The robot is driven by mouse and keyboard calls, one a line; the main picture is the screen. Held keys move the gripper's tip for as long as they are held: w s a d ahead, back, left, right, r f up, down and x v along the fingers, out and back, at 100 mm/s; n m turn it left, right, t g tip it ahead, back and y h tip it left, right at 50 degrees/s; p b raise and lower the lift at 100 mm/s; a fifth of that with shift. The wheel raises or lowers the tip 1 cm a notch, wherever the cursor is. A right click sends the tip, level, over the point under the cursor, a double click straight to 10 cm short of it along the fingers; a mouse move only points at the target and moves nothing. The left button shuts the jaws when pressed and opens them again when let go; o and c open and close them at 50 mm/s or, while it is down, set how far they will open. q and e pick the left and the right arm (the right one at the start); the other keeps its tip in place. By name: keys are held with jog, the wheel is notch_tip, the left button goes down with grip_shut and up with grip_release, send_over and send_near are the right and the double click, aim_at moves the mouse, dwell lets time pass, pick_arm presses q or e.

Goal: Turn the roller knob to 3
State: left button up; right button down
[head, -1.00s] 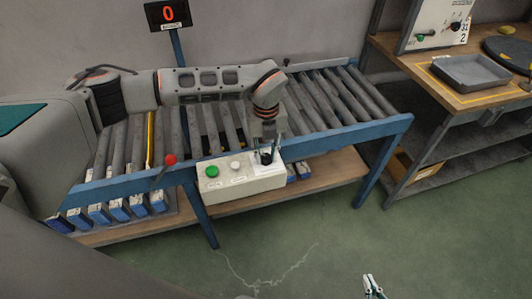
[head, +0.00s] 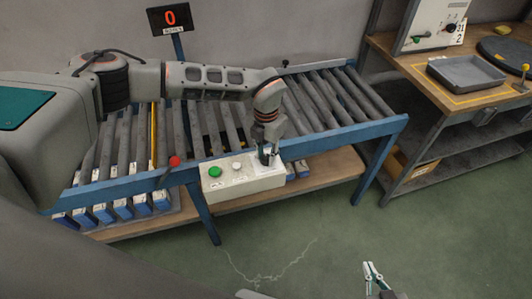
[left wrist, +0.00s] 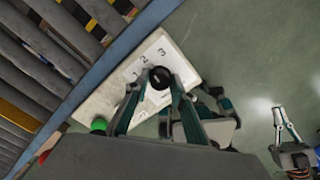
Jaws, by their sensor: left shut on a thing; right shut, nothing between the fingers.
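The roller knob (left wrist: 160,77) is a small black round knob on a white dial plate (left wrist: 154,56) printed 1, 2 and 3. It sits at the right end of a pale control box (head: 232,189). My left gripper (head: 268,158) points down over it and is shut on the knob, with one finger on each side in the left wrist view (left wrist: 153,92). I cannot make out which number the knob points to. My right gripper (head: 374,277) is shut and empty, low in the head view, away from the box.
The box also carries a green button (head: 215,172) and a white button (head: 237,167). A red-tipped lever (head: 174,161) stands left of it. The roller conveyor (head: 382,128) lies behind. A display (head: 170,18) reads 0. A bench (head: 420,73) with a grey tray (head: 466,75) is at right.

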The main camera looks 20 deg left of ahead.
aim_at(266, 157)
pick_arm(q)
jog(key=m, duration=0.3)
jog(key=shift+m, duration=0.3)
jog(key=shift+m+p, duration=0.4)
jog(key=shift+m, duration=1.4)
jog(key=o, duration=1.1)
notch_tip(266, 157, up, 12)
